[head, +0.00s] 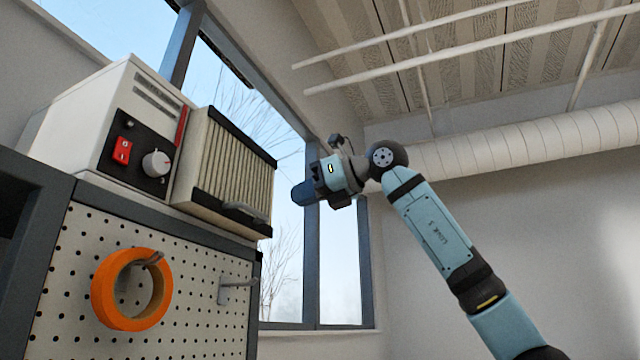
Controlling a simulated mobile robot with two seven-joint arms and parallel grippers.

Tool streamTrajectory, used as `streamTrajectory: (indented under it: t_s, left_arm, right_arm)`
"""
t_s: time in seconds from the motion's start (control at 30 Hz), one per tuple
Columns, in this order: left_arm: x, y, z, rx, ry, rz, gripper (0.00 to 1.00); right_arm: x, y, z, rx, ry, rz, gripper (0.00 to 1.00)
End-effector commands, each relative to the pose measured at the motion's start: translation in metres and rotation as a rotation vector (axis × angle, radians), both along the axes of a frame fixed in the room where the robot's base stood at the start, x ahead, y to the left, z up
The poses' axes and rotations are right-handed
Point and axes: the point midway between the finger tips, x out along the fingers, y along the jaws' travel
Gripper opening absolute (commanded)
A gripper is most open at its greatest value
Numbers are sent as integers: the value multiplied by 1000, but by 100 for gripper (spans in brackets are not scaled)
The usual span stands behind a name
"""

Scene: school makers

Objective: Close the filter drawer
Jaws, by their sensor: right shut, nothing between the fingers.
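The filter drawer (232,168) is a cream box with a pleated filter face, a dark frame and a grey handle (245,211) low on its front. It sticks out from the right side of a white machine (108,100), so it stands open. My right gripper (299,194) is shut and empty, to the right of the drawer. Its fingers point left, toward the drawer's front, and I see a gap between them and it. My left gripper is not in view.
The machine has a black panel with a red switch (122,150) and a knob (156,163). It stands on a pegboard cabinet (200,300) with an orange ring (107,290) on a hook. A window (340,265) is behind my right gripper.

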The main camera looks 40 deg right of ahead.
Motion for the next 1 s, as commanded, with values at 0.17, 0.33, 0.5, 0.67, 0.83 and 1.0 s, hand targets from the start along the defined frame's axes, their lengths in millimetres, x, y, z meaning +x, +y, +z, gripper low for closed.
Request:
streamTrajectory:
  t_s: [0.17, 0.33, 0.5, 0.67, 0.83, 1.0]
  left_arm:
    - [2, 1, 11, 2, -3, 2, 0]
    - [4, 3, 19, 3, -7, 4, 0]
    - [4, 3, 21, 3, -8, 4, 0]
    - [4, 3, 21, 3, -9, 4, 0]
    - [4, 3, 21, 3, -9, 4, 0]
    - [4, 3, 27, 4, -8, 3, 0]
  right_arm:
    - [34, 15, -6, -1, 3, 1, 0]
    - [54, 23, -11, 1, 1, 0, 0]
    - [64, 27, -14, 1, 1, 1, 0]
    - [65, 28, -15, 1, 0, 1, 0]
    - [65, 28, -15, 1, 0, 1, 0]
    - [84, 37, -14, 0, 4, 3, 0]
